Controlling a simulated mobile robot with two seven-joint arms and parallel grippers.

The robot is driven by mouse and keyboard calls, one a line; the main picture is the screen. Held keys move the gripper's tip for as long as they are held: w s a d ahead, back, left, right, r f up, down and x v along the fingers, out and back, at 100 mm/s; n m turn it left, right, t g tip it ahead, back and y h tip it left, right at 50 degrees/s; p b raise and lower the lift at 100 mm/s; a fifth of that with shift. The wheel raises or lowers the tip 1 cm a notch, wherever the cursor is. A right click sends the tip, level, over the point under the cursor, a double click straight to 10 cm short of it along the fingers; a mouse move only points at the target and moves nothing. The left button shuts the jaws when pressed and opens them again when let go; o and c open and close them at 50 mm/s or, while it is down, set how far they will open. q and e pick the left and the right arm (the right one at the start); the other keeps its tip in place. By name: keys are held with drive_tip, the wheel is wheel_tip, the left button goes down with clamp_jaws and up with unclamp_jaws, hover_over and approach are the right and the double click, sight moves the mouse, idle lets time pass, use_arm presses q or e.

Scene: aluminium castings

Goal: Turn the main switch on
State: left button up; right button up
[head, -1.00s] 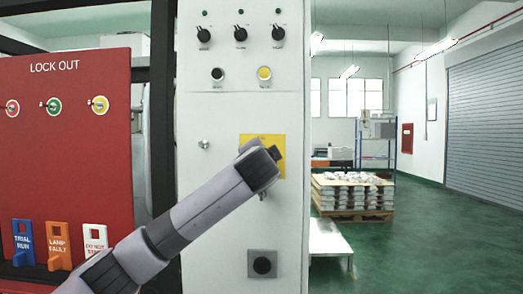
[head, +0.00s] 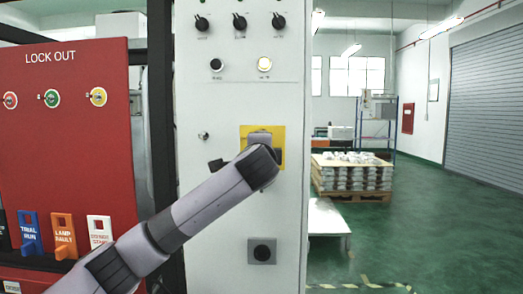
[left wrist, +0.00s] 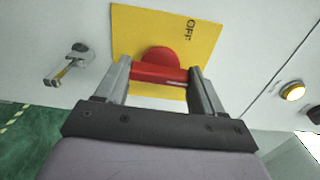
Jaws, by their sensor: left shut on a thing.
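The main switch is a red knob (left wrist: 158,66) with a crosswise grip, on a yellow plate (left wrist: 213,40) marked OFF. In the left wrist view my left gripper (left wrist: 164,82) has one finger on each side of the knob's red grip and is shut on it. In the head view the yellow plate (head: 247,131) is on the front of the white cabinet (head: 215,225). My left arm's wrist covers its lower part and hides the knob there. My right gripper is in neither view.
A metal latch (left wrist: 70,66) is beside the plate in the left wrist view. The red lock-out board (head: 70,130) with hanging tags stands left. Green floor (head: 410,225) is open at right.

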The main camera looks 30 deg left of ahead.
use_arm(q)
drive_tip(key=shift+d, duration=0.1)
drive_tip(key=o, duration=1)
drive_tip(key=shift+o, duration=0.2)
drive_tip(key=b+v, duration=0.2)
drive_tip(key=v, duration=0.5)
